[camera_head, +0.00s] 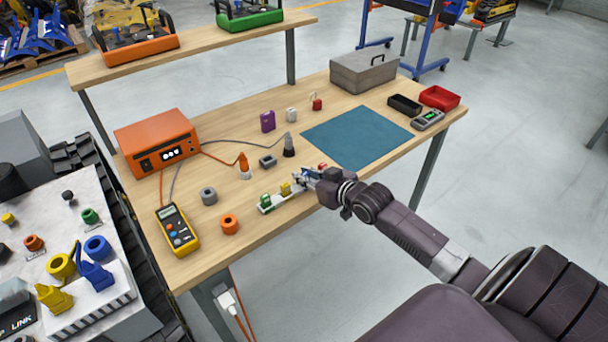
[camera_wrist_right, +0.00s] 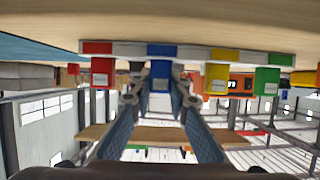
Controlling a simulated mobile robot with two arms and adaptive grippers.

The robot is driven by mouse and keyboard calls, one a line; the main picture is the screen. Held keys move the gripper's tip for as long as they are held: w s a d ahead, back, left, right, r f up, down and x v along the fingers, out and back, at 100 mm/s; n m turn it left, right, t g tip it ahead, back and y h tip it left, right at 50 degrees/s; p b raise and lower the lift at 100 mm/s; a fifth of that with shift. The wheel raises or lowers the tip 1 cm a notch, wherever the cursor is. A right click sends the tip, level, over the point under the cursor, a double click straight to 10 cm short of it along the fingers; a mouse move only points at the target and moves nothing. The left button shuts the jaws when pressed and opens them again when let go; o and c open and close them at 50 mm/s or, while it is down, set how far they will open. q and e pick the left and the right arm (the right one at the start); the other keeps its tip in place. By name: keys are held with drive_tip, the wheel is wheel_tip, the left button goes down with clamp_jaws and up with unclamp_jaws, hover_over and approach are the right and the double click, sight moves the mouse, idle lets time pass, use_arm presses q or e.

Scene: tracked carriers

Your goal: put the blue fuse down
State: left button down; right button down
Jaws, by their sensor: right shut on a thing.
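The blue fuse (camera_wrist_right: 161,52) shows in the wrist view against the pale strip (camera_wrist_right: 128,49), in line with a red fuse (camera_wrist_right: 102,70), a yellow fuse (camera_wrist_right: 217,78) and a green fuse (camera_wrist_right: 266,80). My right gripper (camera_wrist_right: 159,88) is shut on the blue fuse, one finger on each side. In the head view the gripper (camera_head: 308,178) is at the far end of the strip (camera_head: 280,198) and partly hides the blue fuse. I cannot tell whether the fuse is fully seated. My left gripper is not in view.
A blue mat (camera_head: 358,137) lies beyond the gripper, mostly bare. An orange ring (camera_head: 229,224), a grey ring (camera_head: 208,195) and a yellow meter (camera_head: 177,230) stand left of the strip. An orange power unit (camera_head: 156,143) is further back. The table's front edge is close to the strip.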

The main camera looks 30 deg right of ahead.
drive_tip(key=shift+f, duration=0.1)
drive_tip(key=c, duration=1.8)
unclamp_jaws()
drive_tip(key=shift+c, duration=0.2)
drive_tip(key=v, duration=1.2)
